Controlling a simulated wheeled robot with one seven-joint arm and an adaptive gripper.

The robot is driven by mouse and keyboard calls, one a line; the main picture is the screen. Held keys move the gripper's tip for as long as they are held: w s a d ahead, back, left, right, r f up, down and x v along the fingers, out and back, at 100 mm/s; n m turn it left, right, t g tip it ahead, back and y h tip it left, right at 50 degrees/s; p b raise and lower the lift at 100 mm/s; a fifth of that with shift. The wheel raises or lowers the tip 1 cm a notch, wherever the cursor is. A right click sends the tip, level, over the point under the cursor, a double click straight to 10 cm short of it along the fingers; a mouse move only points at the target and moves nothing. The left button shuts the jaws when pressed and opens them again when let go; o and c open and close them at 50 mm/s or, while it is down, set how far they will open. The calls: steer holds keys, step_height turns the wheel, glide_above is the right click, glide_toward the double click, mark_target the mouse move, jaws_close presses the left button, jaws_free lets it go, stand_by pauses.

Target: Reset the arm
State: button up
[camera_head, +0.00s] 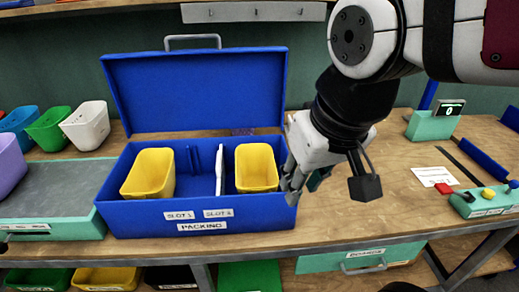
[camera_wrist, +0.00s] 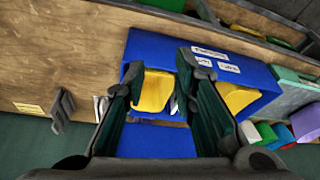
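My gripper (camera_head: 297,182) is at the right end of the open blue toolbox (camera_head: 135,220), by its front right corner. In the wrist view my gripper (camera_wrist: 162,68) has its two fingers spread with nothing held between them. The yellow bin (camera_head: 256,168) in the right slot shows in the gap between the fingers in the wrist view (camera_wrist: 153,92). Another yellow bin (camera_head: 149,174) sits in the left slot. Whether the fingers touch the toolbox, I cannot tell. My arm reaches in from the upper right.
The toolbox lid (camera_head: 195,90) stands upright behind. A grey-topped teal unit (camera_head: 50,190) and several coloured bins (camera_head: 88,125) are at left. A teal device with a display (camera_head: 433,124) and a button panel (camera_head: 485,200) are at right. Bare wooden tabletop (camera_head: 345,215) lies right of the toolbox.

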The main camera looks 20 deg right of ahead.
steer(key=s, duration=0.3)
steer(key=shift+s+a+f+n, duration=0.1)
steer(key=shift+s+a+n, duration=0.05)
steer(key=shift+s+n, duration=0.2)
steer(key=shift+r+t+p, duration=0.3)
steer(key=shift+r+p, duration=0.35)
steer(key=shift+r, duration=0.2)
steer(key=shift+c, duration=0.6)
